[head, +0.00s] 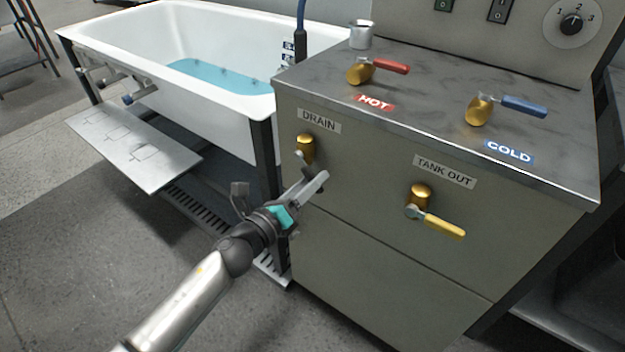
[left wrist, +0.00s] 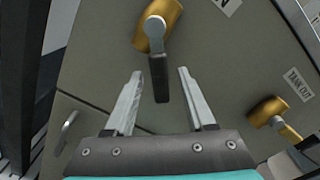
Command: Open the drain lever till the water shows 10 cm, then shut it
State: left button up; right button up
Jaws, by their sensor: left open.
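The drain valve (head: 305,146) is a brass body on the grey cabinet front, under the DRAIN label. Its lever is mostly hidden by my gripper in the head view. In the left wrist view the black lever handle (left wrist: 159,82) hangs down from the brass body (left wrist: 160,22). My left gripper (head: 313,166) is open, with the handle between its fingers (left wrist: 160,74) and a gap visible on both sides. Blue water (head: 222,76) lies in the white bathtub (head: 150,38).
The TANK OUT valve with a yellow lever (head: 442,226) is right of the drain. Red HOT (head: 390,66) and blue COLD (head: 525,106) levers and a metal cup (head: 361,34) are on the cabinet top. A grey panel (head: 135,148) juts out beside the tub.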

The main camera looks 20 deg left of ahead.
pick_arm(q)
jog(key=shift+w+d, duration=0.2)
jog(key=shift+w, duration=0.35)
jog(key=shift+c, duration=0.2)
grip_shut()
dwell(1.0)
